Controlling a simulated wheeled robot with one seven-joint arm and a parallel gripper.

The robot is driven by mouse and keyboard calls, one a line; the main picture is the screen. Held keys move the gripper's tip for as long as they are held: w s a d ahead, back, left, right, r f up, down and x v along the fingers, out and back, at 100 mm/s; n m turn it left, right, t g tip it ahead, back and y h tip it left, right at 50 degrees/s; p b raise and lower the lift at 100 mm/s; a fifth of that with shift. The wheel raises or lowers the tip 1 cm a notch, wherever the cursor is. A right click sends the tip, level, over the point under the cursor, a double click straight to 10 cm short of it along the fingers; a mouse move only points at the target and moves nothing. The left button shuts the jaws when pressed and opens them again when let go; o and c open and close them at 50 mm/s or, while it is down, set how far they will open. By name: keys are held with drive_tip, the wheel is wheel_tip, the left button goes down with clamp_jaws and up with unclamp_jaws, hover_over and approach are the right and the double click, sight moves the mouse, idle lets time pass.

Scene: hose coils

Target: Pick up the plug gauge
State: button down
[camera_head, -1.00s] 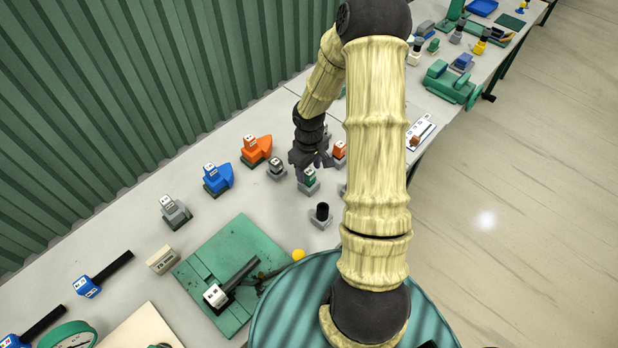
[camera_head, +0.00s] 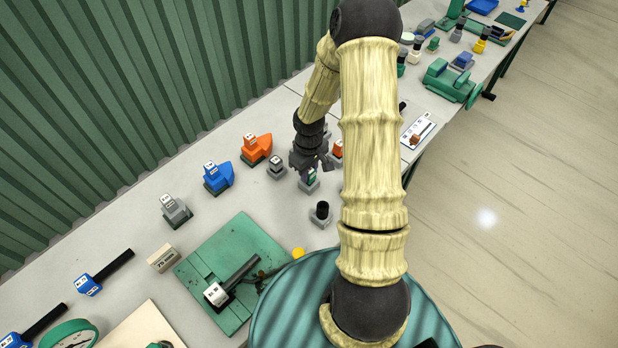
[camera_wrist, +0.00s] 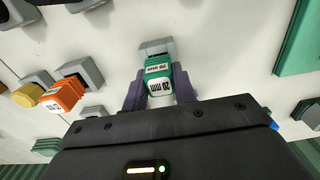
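A small green gauge piece labelled 20 MM (camera_wrist: 158,80) stands in a grey base, and I take it as the plug gauge. In the head view the green piece (camera_head: 312,177) shows just under my gripper (camera_head: 312,166). In the wrist view the two fingers of my gripper (camera_wrist: 159,92) stand on either side of the green piece. The fingers look open around it, and I cannot see clear contact.
An orange-topped piece in a grey base (camera_wrist: 65,95) stands close by on the left in the wrist view. In the head view, a black-topped piece (camera_head: 321,212) and a grey one (camera_head: 276,166) are near. Blue (camera_head: 217,177) and orange (camera_head: 257,148) blocks stand further left.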

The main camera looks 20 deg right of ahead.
wheel_tip(320, 180, up, 9)
drive_tip(key=shift+r+b, duration=0.2)
drive_tip(key=shift+b, duration=0.25)
drive_tip(key=shift+w+r, duration=0.1)
drive_tip(key=shift+r, duration=0.2)
idle(0.3)
